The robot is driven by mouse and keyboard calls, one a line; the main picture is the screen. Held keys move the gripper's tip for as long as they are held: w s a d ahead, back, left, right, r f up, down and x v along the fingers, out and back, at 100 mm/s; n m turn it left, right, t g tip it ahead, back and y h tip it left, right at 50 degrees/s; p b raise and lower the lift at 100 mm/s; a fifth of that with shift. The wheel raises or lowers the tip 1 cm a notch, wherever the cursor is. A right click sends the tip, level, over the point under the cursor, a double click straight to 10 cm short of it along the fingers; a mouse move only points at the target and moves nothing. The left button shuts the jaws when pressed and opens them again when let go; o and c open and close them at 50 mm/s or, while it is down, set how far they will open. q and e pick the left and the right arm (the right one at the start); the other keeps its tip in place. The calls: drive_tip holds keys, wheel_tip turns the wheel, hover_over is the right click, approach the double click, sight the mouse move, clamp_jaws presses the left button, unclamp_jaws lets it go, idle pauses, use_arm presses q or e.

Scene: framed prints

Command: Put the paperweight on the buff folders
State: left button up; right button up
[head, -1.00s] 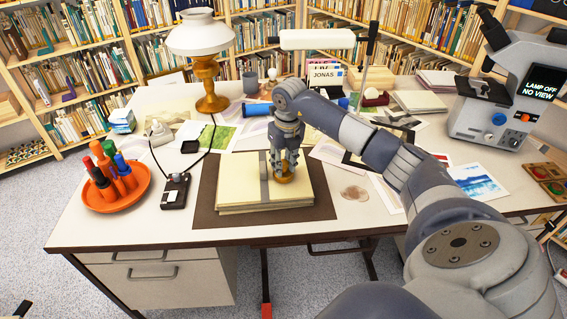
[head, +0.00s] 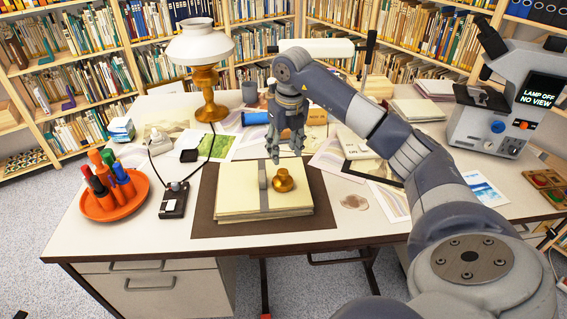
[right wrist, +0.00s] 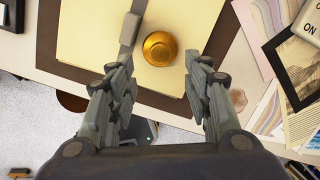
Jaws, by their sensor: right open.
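The brass paperweight (head: 283,181) stands upright on the stack of buff folders (head: 238,198), right beside the grey strap (head: 263,186) across it. The folders lie on a dark brown desk mat (head: 205,219). My right gripper (head: 286,152) is open and empty above and behind the paperweight, apart from it. In the right wrist view the paperweight (right wrist: 160,48) sits on the folders (right wrist: 88,40) beyond my open fingers (right wrist: 158,85), with nothing between them. My left gripper is not in view.
An orange tray of markers (head: 113,200) and a small black device (head: 174,200) stand on the left. A lamp (head: 205,75) stands behind. Prints and a dark frame (head: 375,168) lie right of the mat. A microscope (head: 500,110) stands far right.

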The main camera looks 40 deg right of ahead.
drive_tip(key=shift+s+r, duration=0.15)
drive_tip(key=shift+r, duration=1.3)
